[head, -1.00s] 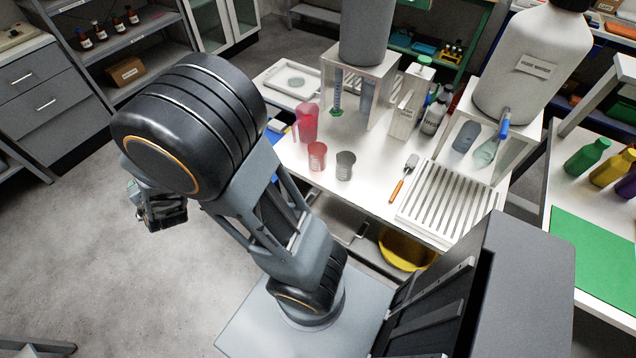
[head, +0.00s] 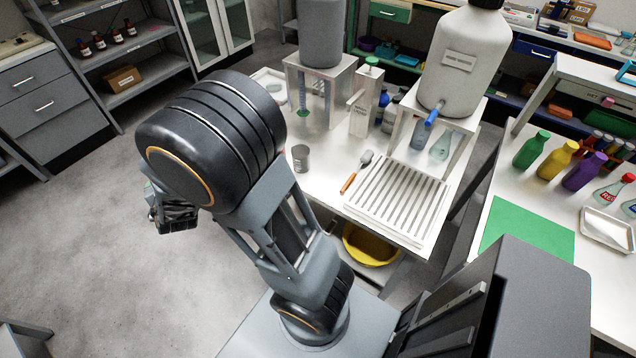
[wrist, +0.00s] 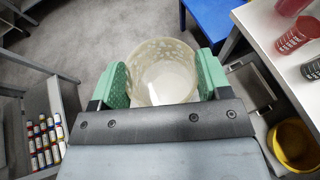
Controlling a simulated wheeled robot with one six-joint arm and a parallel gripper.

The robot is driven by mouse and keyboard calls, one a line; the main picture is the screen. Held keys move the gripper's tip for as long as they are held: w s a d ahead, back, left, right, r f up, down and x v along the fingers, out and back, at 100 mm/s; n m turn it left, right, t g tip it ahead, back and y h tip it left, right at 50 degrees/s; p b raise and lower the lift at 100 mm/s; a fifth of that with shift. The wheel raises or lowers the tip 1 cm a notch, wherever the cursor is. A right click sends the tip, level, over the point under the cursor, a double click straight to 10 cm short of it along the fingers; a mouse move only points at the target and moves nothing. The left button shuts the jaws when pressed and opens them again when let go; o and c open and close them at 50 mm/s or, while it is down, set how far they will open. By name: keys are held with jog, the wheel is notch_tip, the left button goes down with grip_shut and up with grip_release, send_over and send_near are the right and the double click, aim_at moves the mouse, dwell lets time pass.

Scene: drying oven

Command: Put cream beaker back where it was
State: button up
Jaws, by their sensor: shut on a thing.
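The cream beaker (wrist: 163,80) is a pale, translucent cup between the green fingers of my gripper (wrist: 164,76) in the wrist view. My gripper is shut on it, and its open mouth faces the camera. The beaker is held over the grey floor, left of the white worktable. In the head view my gripper (head: 172,215) shows only in part at the left, behind my arm, and the beaker is hidden there.
A grey beaker (head: 301,158) stands on the white worktable near a spatula (head: 355,172) and a slatted rack (head: 398,192). A red beaker (wrist: 292,40) shows in the wrist view. A yellow basin (head: 370,246) sits below. Open floor lies left.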

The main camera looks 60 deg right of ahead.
jog(key=s+d+f+m+g+h+b, duration=0.1)
jog(key=s+d+m+g+h+b, duration=0.25)
jog(key=d, duration=0.55)
jog(key=s+d+f+m+g+h+b, duration=0.1)
jog(key=s+d+m+g+h+b, duration=0.25)
jog(key=d, duration=0.55)
jog(key=s+d+f+m+g+h+b, duration=0.1)
jog(key=s+d+f+m+g+b, duration=0.2)
jog(key=s+d+m+g+b, duration=0.25)
jog(key=s+d+f+m+g+b, duration=0.2)
jog(key=s+d+m+g, duration=0.3)
jog(key=s, duration=0.3)
jog(key=shift+m+g, duration=0.35)
jog(key=shift+m, duration=0.2)
jog(key=shift+w+d+f+b, duration=0.3)
jog(key=shift+d+f+b, duration=0.15)
jog(key=shift+d+f, duration=1.75)
jog(key=shift+w+d+f+b, duration=0.25)
jog(key=shift+d+f+b, duration=0.15)
jog(key=shift+d+f, duration=1.75)
jog(key=shift+w+d+f+b, duration=0.3)
jog(key=shift+d+f+b, duration=0.15)
jog(key=shift+d+f, duration=1.75)
